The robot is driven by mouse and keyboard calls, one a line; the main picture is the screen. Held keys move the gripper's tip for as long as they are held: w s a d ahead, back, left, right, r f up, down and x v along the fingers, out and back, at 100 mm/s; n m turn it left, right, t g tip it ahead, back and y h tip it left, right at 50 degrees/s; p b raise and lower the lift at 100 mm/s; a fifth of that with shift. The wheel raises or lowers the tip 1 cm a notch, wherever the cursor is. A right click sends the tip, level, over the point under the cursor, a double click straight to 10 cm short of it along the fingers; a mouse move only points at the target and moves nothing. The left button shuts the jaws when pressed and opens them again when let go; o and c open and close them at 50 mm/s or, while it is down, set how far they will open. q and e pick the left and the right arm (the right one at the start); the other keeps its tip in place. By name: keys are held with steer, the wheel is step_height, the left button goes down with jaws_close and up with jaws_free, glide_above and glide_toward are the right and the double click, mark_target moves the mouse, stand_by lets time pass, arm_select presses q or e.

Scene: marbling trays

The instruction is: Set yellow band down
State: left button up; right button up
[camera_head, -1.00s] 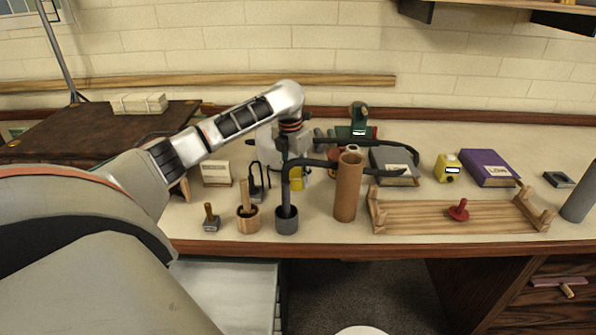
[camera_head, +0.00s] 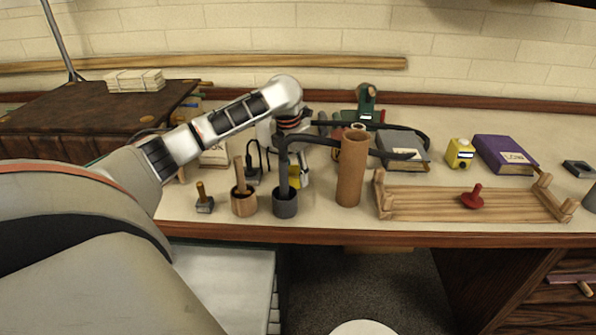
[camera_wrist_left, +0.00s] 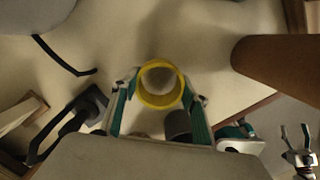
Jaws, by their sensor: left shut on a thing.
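The yellow band (camera_wrist_left: 142,92) is a round ring in the left wrist view, its opening facing the camera. My left gripper (camera_wrist_left: 160,88) is shut on it, with a green-and-grey finger on each side. In the head view the band (camera_head: 295,177) is a small yellow patch behind the grey pot, partly hidden by black curved tubes and my wrist. The bench top (camera_head: 330,222) lies below it; I cannot tell whether the band touches it.
A brown cardboard tube (camera_head: 352,170) stands close to the right. The grey pot (camera_head: 285,204) and a wooden pot (camera_head: 244,205) stand in front. A wooden rack (camera_head: 430,203), yellow block (camera_head: 459,154) and purple book (camera_head: 505,155) are farther right.

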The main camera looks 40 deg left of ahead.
arm_select(q)
steer(key=shift+f, duration=0.15)
stand_by(0.3)
steer(key=shift+f, duration=0.55)
steer(key=o, duration=0.8)
steer(key=shift+o, duration=0.2)
steer(key=shift+r+p, duration=0.5)
steer(key=shift+r, duration=0.25)
steer(key=shift+r, duration=0.1)
steer(key=shift+r+p, duration=0.2)
steer(key=shift+p, duration=0.25)
